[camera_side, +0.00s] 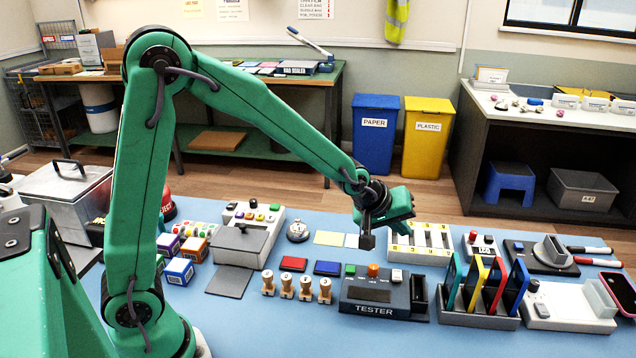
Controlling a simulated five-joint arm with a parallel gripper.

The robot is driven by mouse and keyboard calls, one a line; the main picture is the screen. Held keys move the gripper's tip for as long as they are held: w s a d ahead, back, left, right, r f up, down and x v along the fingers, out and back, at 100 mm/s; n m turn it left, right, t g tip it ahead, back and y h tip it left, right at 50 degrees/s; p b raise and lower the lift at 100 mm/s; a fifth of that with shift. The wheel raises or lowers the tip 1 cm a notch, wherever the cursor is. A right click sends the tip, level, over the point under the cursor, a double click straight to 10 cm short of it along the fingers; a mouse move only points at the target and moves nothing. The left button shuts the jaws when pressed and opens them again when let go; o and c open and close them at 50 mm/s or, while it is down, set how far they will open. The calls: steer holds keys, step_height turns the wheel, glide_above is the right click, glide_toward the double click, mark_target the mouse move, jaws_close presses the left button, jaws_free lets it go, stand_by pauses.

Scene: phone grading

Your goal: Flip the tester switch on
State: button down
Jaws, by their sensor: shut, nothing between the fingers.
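The tester (362,308) is a dark grey box with the word TESTER on its front, standing on the blue bench. Its top carries a small display, a green part at the left, an orange dome (373,270) in the middle and a small white part (397,275) at the right. I cannot tell for sure which of these is the switch, or its position. An open dark slot stands at its right side. My gripper (367,242) is shut and empty, pointing down above and behind the tester, apart from it.
Wooden stamps (305,290) and red and blue pads (327,268) lie left of the tester. A rack of coloured phones (478,318) stands close on its right. A white tray with yellow marks (422,256) is behind. The bench in front of the tester is clear.

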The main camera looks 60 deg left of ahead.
mark_target(400, 275)
steer(key=shift+f, duration=0.1)
stand_by(0.3)
steer(key=shift+s+d+f, duration=0.15)
steer(key=shift+f, duration=1.25)
steer(key=shift+s+d+f, duration=0.1)
steer(key=shift+s+f, duration=0.05)
steer(key=shift+f, duration=1.3)
steer(key=shift+s+d+f, duration=0.15)
steer(key=shift+f, duration=1.25)
steer(key=shift+s+d+f, duration=0.1)
steer(key=shift+d+f, duration=0.05)
steer(key=shift+f, duration=0.35)
steer(key=shift+s+d+f, duration=0.1)
steer(key=shift+f, duration=0.4)
stand_by(0.5)
steer(key=shift+s+r, duration=0.1)
steer(key=shift+r, duration=0.05)
steer(key=shift+a+r, duration=0.15)
steer(key=shift+r, duration=0.1)
steer(key=shift+r, duration=0.15)
stand_by(0.3)
steer(key=shift+a+r, duration=0.1)
steer(key=shift+r, duration=0.25)
steer(key=shift+w+a+r, duration=0.1)
steer(key=shift+w+r, duration=0.1)
steer(key=shift+r, duration=0.9)
steer(key=shift+w+a+r, duration=0.1)
steer(key=shift+w+r, duration=0.05)
steer(key=shift+r, duration=0.95)
